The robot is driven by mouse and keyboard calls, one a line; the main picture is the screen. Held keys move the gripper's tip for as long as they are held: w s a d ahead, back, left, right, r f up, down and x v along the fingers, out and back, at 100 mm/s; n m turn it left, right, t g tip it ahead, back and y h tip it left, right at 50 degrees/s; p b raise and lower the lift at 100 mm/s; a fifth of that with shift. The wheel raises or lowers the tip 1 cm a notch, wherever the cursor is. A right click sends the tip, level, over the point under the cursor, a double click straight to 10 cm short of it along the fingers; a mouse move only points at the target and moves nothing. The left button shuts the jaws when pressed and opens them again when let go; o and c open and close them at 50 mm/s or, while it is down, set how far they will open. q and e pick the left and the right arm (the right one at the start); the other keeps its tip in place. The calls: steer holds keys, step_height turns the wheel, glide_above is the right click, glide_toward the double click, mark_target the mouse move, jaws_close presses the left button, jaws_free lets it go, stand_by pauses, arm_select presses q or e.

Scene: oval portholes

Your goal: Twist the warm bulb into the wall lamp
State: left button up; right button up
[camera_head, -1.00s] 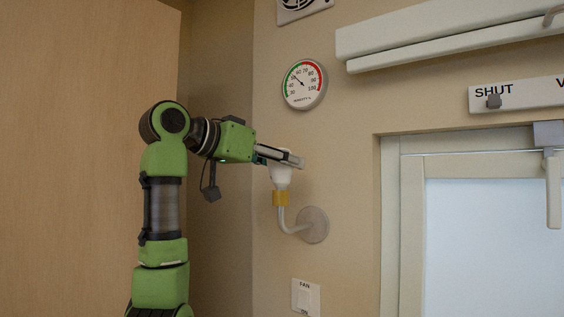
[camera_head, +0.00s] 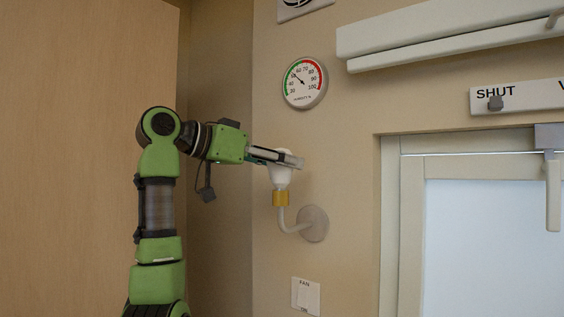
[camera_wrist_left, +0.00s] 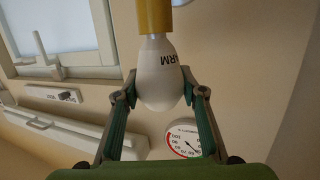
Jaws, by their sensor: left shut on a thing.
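The warm bulb (camera_head: 280,176) is white and stands upright with its neck down at the brass-coloured socket of the wall lamp (camera_head: 281,199). The lamp's curved pale arm runs to a round plate on the wall. My left gripper (camera_head: 287,162) is shut on the bulb's wide upper part, coming in from the left. In the left wrist view the gripper (camera_wrist_left: 160,95) has one finger on each side of the bulb (camera_wrist_left: 158,72), which bears the letters "RM". The bulb's neck meets the socket (camera_wrist_left: 154,18); its thread is hidden. My right gripper is not in view.
A round humidity dial (camera_head: 304,83) hangs on the wall above the lamp. A fan switch (camera_head: 306,296) sits below it. A framed window (camera_head: 490,240) and a sliding "SHUT" control (camera_head: 495,103) are on the right. A wooden panel (camera_head: 80,150) stands at the left.

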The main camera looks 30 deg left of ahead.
arm_select(q)
steer(key=shift+m+g+h+p, duration=0.3)
steer(key=shift+m+h+p, duration=0.2)
steer(key=shift+h+p, duration=0.15)
steer(key=shift+m+h, duration=0.3)
steer(key=shift+h, duration=0.05)
steer(key=o, duration=1.2)
steer(key=v, duration=1.2)
steer(key=shift+r, duration=0.2)
